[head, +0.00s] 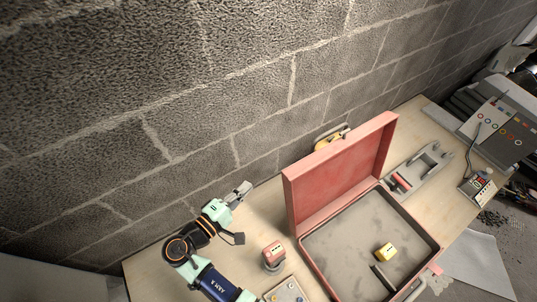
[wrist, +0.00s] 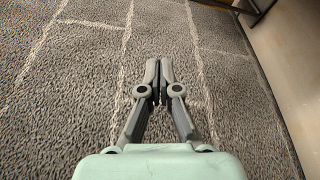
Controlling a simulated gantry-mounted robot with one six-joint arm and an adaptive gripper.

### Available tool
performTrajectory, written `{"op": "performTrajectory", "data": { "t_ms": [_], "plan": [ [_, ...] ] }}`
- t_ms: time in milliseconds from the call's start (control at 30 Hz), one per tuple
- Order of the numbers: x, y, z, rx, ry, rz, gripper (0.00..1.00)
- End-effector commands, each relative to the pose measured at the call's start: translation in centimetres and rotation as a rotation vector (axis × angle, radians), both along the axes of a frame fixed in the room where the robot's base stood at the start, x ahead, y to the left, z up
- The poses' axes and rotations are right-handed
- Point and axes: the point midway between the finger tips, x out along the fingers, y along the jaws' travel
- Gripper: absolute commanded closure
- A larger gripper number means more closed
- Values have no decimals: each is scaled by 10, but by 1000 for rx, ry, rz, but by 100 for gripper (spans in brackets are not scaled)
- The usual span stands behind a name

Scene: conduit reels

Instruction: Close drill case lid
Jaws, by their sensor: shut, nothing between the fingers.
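A red drill case (head: 424,238) stands open on the wooden table in the head view. Its lid (head: 340,172) stands up steeply along the wall side, hinged at the back edge of the base. The base has a grey floor, with a small yellow block and a dark bar in it. My gripper (head: 246,187) is to the left of the lid, near the block wall and apart from the case. In the wrist view my gripper (wrist: 159,82) has its fingers together, with nothing between them, in front of the wall. The case does not show clearly in the wrist view.
A yellow object (head: 331,138) is partly hidden behind the lid. A grey tray (head: 418,171) lies right of the case. The block wall (head: 200,120) runs close behind.

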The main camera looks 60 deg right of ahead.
Motion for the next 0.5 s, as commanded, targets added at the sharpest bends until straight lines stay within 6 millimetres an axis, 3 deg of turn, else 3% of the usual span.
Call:
{"op": "performTrajectory", "data": {
  "t_ms": [267,500],
  "plan": [
    [-3,-16,1,-3,3,-3,100],
    [-9,-67,-3,-1,2,-5,100]
  ]
}}
